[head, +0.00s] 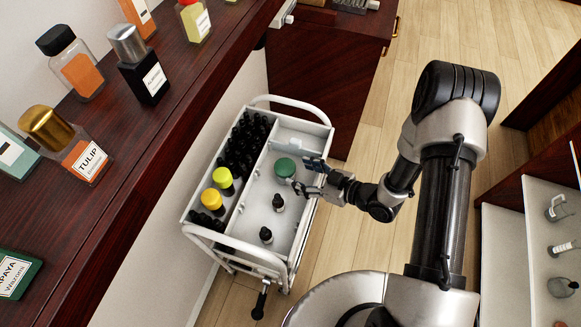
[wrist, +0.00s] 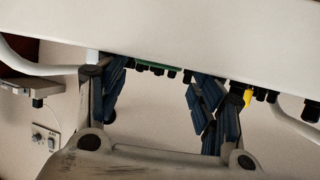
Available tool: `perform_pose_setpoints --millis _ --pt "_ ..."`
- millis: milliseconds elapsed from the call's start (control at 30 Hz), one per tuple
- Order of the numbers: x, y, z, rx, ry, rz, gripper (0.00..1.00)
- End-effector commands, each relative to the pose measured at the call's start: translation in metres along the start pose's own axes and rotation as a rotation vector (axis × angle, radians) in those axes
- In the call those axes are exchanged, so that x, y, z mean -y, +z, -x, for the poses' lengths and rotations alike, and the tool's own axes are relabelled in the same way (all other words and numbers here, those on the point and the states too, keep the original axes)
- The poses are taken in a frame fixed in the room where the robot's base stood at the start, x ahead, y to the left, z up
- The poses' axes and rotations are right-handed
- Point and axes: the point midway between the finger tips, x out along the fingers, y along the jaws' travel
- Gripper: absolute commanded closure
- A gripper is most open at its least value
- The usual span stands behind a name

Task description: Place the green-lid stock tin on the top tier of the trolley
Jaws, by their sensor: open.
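The green-lid stock tin (head: 285,167) stands in the right-hand compartment of the trolley's top tier (head: 291,133) in the head view. Only its round green lid shows clearly. My gripper (head: 306,176) is just to the right of the tin, its fingers pointing left towards it. The fingers are spread apart with nothing between them, and also show spread in the wrist view (wrist: 160,84). A thin green strip, apparently the lid (wrist: 157,68), shows at the edge of the white surface there. I cannot tell whether a finger touches the tin.
Two dropper bottles (head: 278,202) (head: 266,235) stand in the same compartment. Black-capped bottles (head: 243,146) and yellow-capped ones (head: 212,199) fill the left compartment. The trolley's white rail (head: 235,246) rises at the front. A dark shelf (head: 130,180) with perfume bottles runs along the left.

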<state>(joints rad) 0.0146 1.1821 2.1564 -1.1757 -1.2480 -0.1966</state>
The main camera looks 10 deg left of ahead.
Motion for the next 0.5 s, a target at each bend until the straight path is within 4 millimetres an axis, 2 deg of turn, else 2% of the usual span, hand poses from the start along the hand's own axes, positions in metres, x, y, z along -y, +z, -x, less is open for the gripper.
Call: perform_pose_setpoints --millis 33,200,333,500 --pt "-0.002 -0.002 0.013 0.001 0.006 -0.003 0.39" --pt "-0.001 -0.001 0.040 0.000 0.003 -0.001 0.39" --pt "-0.001 -0.001 0.050 0.000 0.002 -0.001 0.39" --pt "0.000 0.000 0.053 0.000 -0.001 0.000 0.39"
